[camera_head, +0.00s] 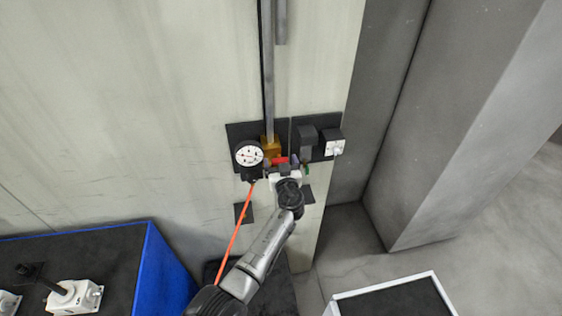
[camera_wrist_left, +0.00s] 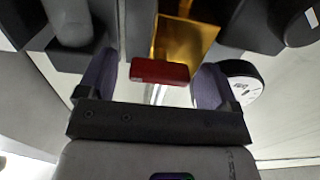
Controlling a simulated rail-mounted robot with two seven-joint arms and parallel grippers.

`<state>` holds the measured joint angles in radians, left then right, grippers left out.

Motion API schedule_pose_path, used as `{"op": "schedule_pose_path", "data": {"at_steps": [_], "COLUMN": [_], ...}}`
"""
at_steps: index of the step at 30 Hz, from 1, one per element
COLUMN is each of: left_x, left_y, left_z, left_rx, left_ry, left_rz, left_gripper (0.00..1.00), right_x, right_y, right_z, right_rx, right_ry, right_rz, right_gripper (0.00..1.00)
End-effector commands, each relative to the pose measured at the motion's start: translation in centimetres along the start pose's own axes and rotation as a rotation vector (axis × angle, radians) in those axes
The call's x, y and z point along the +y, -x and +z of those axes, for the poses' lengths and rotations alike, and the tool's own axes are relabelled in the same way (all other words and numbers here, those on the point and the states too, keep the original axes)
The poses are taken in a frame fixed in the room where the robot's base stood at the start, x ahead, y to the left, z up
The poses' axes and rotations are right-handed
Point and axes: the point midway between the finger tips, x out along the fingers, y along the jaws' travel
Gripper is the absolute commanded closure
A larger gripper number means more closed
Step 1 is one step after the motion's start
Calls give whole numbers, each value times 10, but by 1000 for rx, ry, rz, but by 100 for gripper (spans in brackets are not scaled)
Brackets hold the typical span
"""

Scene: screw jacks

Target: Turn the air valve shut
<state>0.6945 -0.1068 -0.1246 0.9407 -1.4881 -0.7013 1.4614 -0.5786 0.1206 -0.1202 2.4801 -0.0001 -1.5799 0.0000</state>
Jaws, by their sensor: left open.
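The air valve has a brass body (camera_head: 270,146) on a dark wall plate, below a vertical grey pipe, and a short red handle (camera_head: 280,160). In the left wrist view the red handle (camera_wrist_left: 160,72) lies crosswise in front of the brass body (camera_wrist_left: 183,38). My left gripper (camera_head: 284,167) is at the valve, open. Its two fingers stand on either side of the red handle, with a gap at each side. I cannot tell how deep the handle sits between them. My right gripper is in neither view.
A round white gauge (camera_head: 249,154) with an orange hose (camera_head: 235,232) is close left of the valve. Dark boxes and a white-faced unit (camera_head: 334,148) are close right. A blue-edged bench (camera_head: 148,262) stands at lower left, a white-rimmed tray (camera_head: 335,298) at lower right.

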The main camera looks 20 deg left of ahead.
Motion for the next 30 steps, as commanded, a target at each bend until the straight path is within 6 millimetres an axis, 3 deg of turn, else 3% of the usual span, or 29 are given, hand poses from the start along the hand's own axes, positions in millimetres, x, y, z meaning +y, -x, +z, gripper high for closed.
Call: {"op": "schedule_pose_path", "data": {"at_steps": [6, 21, 30], "left_x": [0, 0, 0], "left_y": [0, 0, 0], "left_z": [0, 0, 3], "left_rx": [0, 0, 1], "left_ry": [0, -1, -48], "left_rz": [0, 0, 0], "left_gripper": [16, 64, 64], "right_x": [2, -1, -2], "right_y": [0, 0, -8], "right_z": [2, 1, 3], "right_rx": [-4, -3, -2], "right_ry": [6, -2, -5], "right_rz": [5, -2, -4], "right_gripper": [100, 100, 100]}}
